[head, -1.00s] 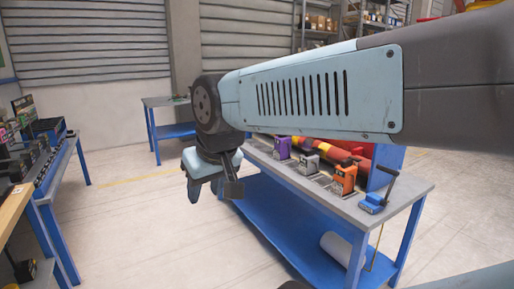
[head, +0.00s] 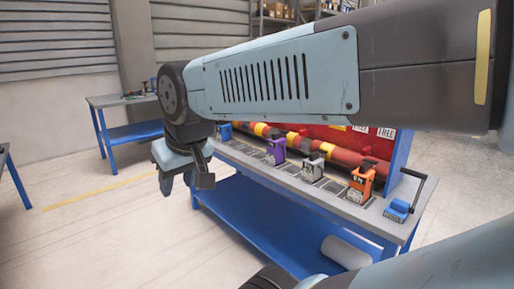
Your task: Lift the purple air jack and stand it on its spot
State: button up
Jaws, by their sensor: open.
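The purple air jack (head: 276,151) stands upright on the grey top of the blue workbench, between a blue item at the far left and a grey jack. My gripper (head: 187,187) hangs from my arm left of the bench's near edge, pointing down. It is open and empty, and clear of the purple jack. Dark marked patches show on the bench top around the jacks. I cannot tell which one is the purple jack's spot.
A grey jack (head: 313,167), an orange jack (head: 361,182) and a blue device with a crank (head: 398,209) stand along the bench (head: 340,210). Another blue table (head: 130,133) stands at the back left. Open floor lies left of the bench.

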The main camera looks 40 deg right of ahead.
aim_at(275, 146)
jog(key=z, duration=0.25)
jog(key=i, duration=1)
jog(key=z, duration=1.1)
jog(key=i, duration=0.75)
jog(key=z, duration=0.45)
jog(key=k, duration=0.7)
jog(key=z, duration=0.25)
jog(key=i, duration=0.75)
jog(key=u, duration=0.1)
